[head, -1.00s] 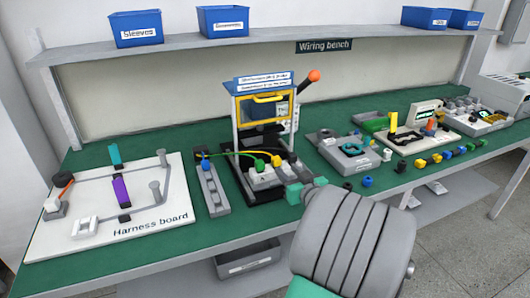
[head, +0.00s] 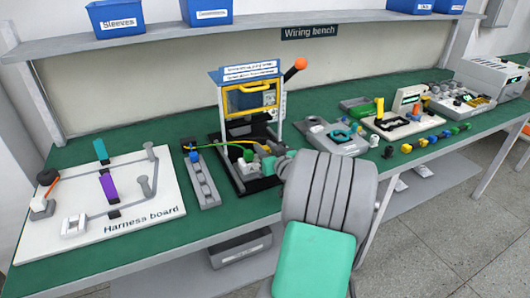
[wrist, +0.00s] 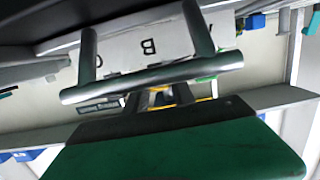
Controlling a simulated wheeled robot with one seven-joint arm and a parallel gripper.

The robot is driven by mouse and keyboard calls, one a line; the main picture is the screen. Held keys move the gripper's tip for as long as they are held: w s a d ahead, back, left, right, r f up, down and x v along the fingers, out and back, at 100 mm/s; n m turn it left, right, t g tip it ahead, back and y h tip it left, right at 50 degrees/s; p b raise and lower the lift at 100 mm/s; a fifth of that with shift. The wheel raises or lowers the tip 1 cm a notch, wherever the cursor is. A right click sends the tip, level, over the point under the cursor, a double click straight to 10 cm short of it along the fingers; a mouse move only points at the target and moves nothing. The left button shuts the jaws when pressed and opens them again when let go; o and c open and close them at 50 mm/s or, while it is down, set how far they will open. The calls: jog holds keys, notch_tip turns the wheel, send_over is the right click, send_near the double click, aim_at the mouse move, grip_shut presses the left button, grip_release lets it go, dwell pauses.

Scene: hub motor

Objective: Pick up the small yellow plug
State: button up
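Small yellow plugs stand in the row at the bench's front edge in the head view: one yellow plug (head: 406,148) is nearest the left end, and a yellow-orange one (head: 423,142) is beside it. My arm's grey wrist and teal link fill the lower middle of the head view, left of the row, and hide most of my gripper.
The clamp frame (head: 222,95) with coloured wires is left of my wrist. The harness board (head: 65,195) lies at the far left. A grey fixture (head: 345,146) stands between my wrist and the plug row. The shelf (head: 180,38) with blue bins runs above.

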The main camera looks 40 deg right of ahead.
aim_at(265, 149)
grip_shut()
dwell(0.3)
jog(key=shift+r, duration=0.25)
jog(key=r, duration=0.4)
jog(key=shift+s+a, duration=0.3)
jog(key=s+a+r, duration=0.8)
jog(key=s+a, duration=0.1)
jog(key=shift+a+r, duration=0.25)
